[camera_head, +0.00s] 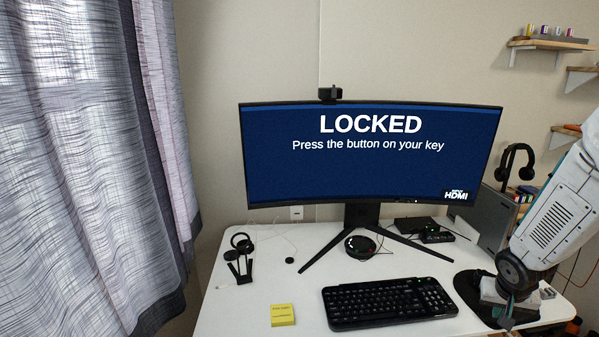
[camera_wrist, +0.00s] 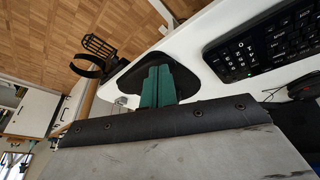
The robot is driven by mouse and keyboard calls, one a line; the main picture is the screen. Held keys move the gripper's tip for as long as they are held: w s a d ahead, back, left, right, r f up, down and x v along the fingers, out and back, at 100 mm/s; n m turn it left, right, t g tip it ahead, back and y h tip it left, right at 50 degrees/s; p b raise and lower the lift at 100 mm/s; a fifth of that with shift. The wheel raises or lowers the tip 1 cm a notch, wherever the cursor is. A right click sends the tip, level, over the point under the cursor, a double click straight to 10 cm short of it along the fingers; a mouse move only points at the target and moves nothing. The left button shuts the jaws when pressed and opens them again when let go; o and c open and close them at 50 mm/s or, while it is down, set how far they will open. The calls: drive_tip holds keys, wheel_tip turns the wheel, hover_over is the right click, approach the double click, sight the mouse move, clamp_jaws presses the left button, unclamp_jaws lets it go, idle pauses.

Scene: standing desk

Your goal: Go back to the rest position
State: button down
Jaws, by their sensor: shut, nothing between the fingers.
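My arm comes in from the right edge in the head view and hangs over the desk's right front corner. My gripper (camera_head: 506,320) is small and partly hidden there. In the wrist view my gripper (camera_wrist: 157,84) shows two green fingers closed together, with nothing held between them. They point over a black mouse pad (camera_wrist: 187,56); the pad also shows under my arm in the head view (camera_head: 466,288). The monitor (camera_head: 370,180) reads "LOCKED" and "Press the button on your key".
The white desk (camera_head: 240,300) holds a black keyboard (camera_head: 388,301) left of my arm, yellow sticky notes (camera_head: 282,315) and a black stand (camera_head: 240,262). Headphones (camera_head: 514,163) hang at the right, below wall shelves (camera_head: 552,44). A curtain (camera_head: 80,150) covers the left side.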

drive_tip(key=s+a+r+n+g+y, duration=0.1)
drive_tip(key=s+a+r+n+y, duration=0.2)
drive_tip(key=s+a+r, duration=2)
drive_tip(key=shift+s+a+r+n+g, duration=0.2)
drive_tip(key=shift+r+n+g, duration=0.15)
drive_tip(key=shift+n, duration=0.85)
